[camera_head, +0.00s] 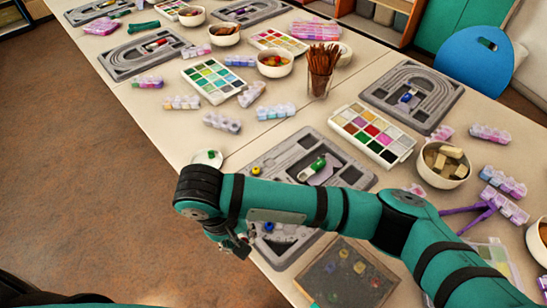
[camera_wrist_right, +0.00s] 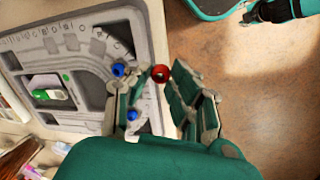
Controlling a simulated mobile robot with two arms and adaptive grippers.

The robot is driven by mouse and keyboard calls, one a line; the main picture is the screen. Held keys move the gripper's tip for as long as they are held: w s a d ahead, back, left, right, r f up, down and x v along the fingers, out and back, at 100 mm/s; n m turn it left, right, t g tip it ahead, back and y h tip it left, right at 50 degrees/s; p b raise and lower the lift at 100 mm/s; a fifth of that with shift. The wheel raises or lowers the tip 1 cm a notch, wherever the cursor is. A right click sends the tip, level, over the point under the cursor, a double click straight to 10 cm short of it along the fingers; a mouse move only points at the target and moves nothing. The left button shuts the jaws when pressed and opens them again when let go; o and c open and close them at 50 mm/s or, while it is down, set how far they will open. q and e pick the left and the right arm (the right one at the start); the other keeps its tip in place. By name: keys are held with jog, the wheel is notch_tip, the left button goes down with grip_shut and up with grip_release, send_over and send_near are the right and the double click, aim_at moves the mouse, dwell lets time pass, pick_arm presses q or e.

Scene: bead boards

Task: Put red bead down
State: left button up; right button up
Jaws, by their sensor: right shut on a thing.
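The red bead (camera_wrist_right: 161,74) shows in the wrist view, between the fingertips of my right gripper (camera_wrist_right: 160,85), which is shut on it. In the head view my right gripper (camera_head: 238,243) is at the front-left edge of the nearest grey bead board (camera_head: 285,155); the red bead is not distinguishable there. The board (camera_wrist_right: 85,15) fills the left of the wrist view. A blue bead (camera_wrist_right: 118,70) and another blue bead (camera_wrist_right: 132,115) show near the left finger. Part of my left arm shows at the wrist view's top right, with what may be its dark gripper (camera_wrist_right: 265,10).
A green-and-white object (camera_head: 318,164) lies in the board's recess. A yellow bead (camera_head: 256,171) is near its left corner. A small white dish (camera_head: 207,158) stands beyond. A dark tray (camera_head: 345,275) with several beads is in front. A bowl (camera_head: 445,165) and bead palette (camera_head: 372,133) stand to the right.

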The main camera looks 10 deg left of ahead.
jog(key=shift+m, duration=0.7)
jog(key=w+d, duration=0.1)
jog(key=d, duration=0.2)
jog(key=w+d, duration=0.2)
jog(key=d, duration=0.1)
jog(key=w+d+r, duration=0.1)
jog(key=d, duration=0.1)
jog(key=shift+w+d, duration=0.35)
jog(key=shift+d, duration=0.05)
jog(key=d+r+m, duration=0.2)
jog(key=d+r, duration=0.2)
jog(key=d, duration=0.7)
jog(key=w+d+r+m+g+p, duration=0.1)
jog(key=d+r, duration=0.3)
jog(key=d, duration=0.7)
jog(key=shift+w+d+r+m, duration=0.15)
jog(key=shift+d+r+m, duration=0.15)
jog(key=shift+m, duration=0.4)
